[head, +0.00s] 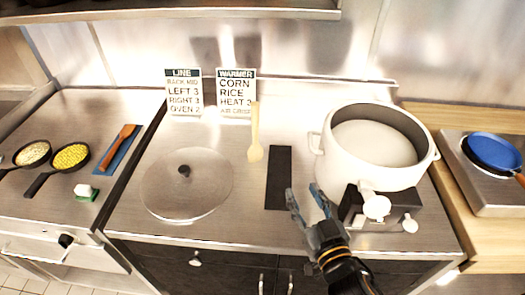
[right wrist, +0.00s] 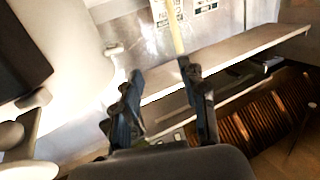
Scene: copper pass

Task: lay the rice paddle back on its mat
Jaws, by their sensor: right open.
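The cream rice paddle (head: 255,135) is left of the dark mat, its broad end toward me and its handle overlapping the edge of a sign. I cannot tell whether it lies flat or is tilted. A pale strip that looks like its handle (right wrist: 177,35) shows in the right wrist view. The black mat (head: 279,180) lies bare on the steel counter, between the paddle and the white pot. My right gripper (head: 308,200) is open and empty, just right of the mat's near end. Its spread fingers also show in the right wrist view (right wrist: 161,72). My left gripper is out of view.
A large white pot (head: 333,170) stands on a dark-based cooker close to my right gripper. A round steel lid (head: 187,190) lies left of the paddle. Two signs (head: 184,92) (head: 236,92) stand at the back. A brown spatula (head: 121,140) lies on a blue mat further left.

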